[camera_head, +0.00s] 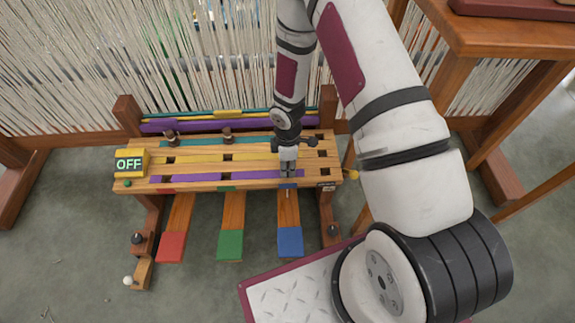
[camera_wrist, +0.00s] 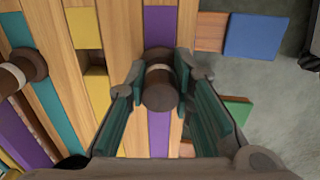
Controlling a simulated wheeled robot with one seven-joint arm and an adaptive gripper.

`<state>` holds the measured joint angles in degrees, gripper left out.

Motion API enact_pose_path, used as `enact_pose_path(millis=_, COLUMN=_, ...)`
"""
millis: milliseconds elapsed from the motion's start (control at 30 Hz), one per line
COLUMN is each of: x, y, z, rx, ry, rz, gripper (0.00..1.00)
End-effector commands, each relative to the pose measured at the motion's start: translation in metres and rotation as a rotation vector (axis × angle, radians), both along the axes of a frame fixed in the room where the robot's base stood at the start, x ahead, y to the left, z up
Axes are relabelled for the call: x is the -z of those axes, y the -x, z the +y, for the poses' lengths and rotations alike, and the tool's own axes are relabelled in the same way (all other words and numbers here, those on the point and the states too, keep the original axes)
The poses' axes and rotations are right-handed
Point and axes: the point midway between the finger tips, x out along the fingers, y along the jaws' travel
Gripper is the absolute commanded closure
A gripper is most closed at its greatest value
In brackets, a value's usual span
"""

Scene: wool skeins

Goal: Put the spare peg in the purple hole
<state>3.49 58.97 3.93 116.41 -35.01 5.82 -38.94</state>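The spare peg (camera_wrist: 159,97), brown with a pale band, is between the two teal-padded fingers of my gripper (camera_wrist: 160,72), which appear closed on its sides. The peg stands over the purple strip (camera_wrist: 160,26), which shows both above and below it. The hole under it is hidden, so I cannot tell whether the peg's lower end is in it. In the head view my gripper (camera_head: 288,166) points straight down at the right part of the front purple strip (camera_head: 200,178) on the wooden bench.
Two other pegs stand on the back teal row, one at left (camera_head: 170,136) and one mid-row (camera_head: 227,135). A yellow OFF box (camera_head: 130,163) sits at the left end. Red (camera_head: 171,246), green (camera_head: 231,245) and blue (camera_head: 290,241) treadles project in front. Loom threads (camera_head: 70,70) stand behind.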

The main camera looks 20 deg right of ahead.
Motion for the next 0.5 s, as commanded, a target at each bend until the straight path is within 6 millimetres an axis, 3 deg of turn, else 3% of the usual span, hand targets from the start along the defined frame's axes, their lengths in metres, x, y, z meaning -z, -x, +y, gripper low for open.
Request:
enact_pose_path(millis=33, x=-0.0004, y=-0.0002, z=0.0000, rx=0.000, ry=0.000, rz=0.000, gripper=0.65)
enact_pose_path(millis=67, x=-0.0005, y=-0.0002, z=0.0000, rx=0.000, ry=0.000, rz=0.000, gripper=0.58)
enact_pose_path(millis=500, x=-0.0074, y=-0.0004, z=-0.0001, rx=0.000, ry=0.000, rz=-0.001, gripper=0.58)
